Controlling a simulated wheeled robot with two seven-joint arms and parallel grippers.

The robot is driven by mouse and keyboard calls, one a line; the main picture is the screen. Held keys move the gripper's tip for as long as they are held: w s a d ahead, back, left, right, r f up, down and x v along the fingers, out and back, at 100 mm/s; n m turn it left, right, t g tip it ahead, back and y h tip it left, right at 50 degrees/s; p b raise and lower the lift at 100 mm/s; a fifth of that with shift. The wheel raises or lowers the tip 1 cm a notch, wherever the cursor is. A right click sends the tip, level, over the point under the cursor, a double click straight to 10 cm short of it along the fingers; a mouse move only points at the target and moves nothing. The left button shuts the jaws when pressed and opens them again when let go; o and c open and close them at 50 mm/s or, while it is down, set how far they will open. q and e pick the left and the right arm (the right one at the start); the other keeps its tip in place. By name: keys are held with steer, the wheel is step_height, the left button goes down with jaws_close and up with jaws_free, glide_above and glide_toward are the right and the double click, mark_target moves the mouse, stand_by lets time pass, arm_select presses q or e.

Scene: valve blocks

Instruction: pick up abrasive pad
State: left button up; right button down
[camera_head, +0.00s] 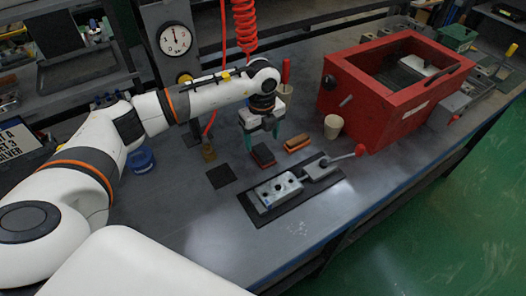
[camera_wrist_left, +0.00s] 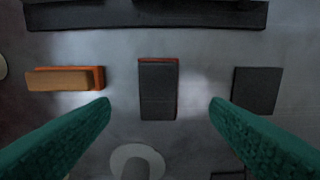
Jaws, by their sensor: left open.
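The abrasive pad appears to be the dark grey block with a red edge (camera_head: 263,156); it lies flat on the bench. In the left wrist view the pad (camera_wrist_left: 157,90) is upright in the picture, centred between the fingers. My left gripper (camera_head: 262,138) points down above the pad, its teal fingers apart with nothing between them. In the wrist view the left gripper (camera_wrist_left: 160,103) has a clear gap on each side of the pad. I cannot tell the exact height of the fingertips over it. My right gripper is not in view.
An orange-brown brush or block (camera_head: 297,143) lies right of the pad; a flat black square (camera_head: 221,176) lies left. The metal valve block (camera_head: 274,191) sits on a dark mat in front. A beige cup (camera_head: 333,127) and red box (camera_head: 388,95) stand to the right.

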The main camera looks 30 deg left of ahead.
mark_target(263, 151)
arm_select(q)
steer(key=shift+f, duration=0.45)
steer(key=shift+f+p, duration=0.35)
steer(key=shift+f, duration=0.4)
step_height(263, 151, down, 3)
steer(key=shift+d+f+p, duration=0.15)
steer(key=shift+f+p, duration=0.05)
steer(key=shift+p, duration=0.1)
steer(key=shift+f, duration=0.2)
steer(key=shift+c, duration=0.8)
steer(key=c, duration=0.9)
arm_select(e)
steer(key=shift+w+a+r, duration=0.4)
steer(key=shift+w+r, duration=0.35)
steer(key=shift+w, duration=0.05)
